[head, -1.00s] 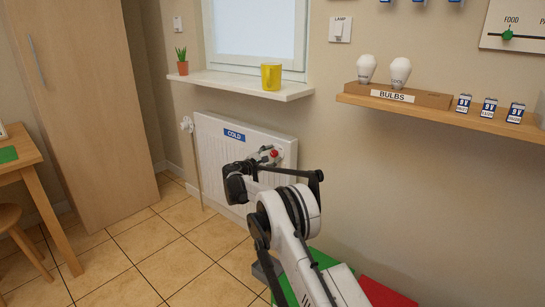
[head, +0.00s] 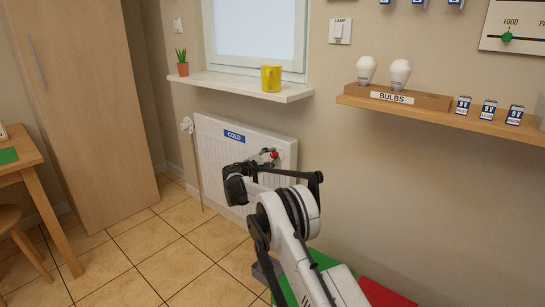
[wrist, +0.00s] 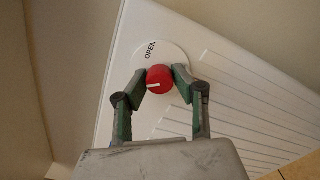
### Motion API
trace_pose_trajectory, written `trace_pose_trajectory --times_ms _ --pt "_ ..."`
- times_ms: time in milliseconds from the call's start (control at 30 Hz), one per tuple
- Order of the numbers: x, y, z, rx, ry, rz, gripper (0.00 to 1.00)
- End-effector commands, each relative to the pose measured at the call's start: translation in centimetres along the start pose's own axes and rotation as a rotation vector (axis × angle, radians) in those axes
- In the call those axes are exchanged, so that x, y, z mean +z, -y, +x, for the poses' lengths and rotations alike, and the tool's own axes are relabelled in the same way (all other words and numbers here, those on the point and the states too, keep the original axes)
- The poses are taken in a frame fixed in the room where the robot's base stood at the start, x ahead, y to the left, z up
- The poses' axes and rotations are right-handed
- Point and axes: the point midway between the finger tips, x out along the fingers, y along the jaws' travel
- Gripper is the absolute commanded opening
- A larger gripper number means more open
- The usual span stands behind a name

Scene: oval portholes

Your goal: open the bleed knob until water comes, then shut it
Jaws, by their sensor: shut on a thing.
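The red bleed knob (wrist: 160,77) is on a round white plate (wrist: 172,52) marked OPEN, on the radiator. The white line on the knob lies roughly level in the wrist view, on its left half. My gripper (wrist: 160,80) has its two fingers on either side of the knob and is shut on it. In the head view the knob (head: 274,154) is a small red spot near the radiator's upper right corner, partly hidden by my gripper (head: 266,157). The radiator (head: 215,150) is white with a blue COLD label (head: 234,136). I see no water in either view.
A window sill (head: 240,86) with a yellow mug (head: 271,78) and a potted plant (head: 182,62) juts out above the radiator. A shelf (head: 440,108) with bulbs is at the right. The tiled floor at left is open.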

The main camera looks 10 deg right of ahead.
Motion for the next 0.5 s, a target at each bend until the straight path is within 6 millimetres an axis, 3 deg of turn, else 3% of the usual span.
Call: trace_pose_trajectory --times_ms 500 --pt "0.02 -0.1 -0.01 0.0 0.0 0.485 0.0"
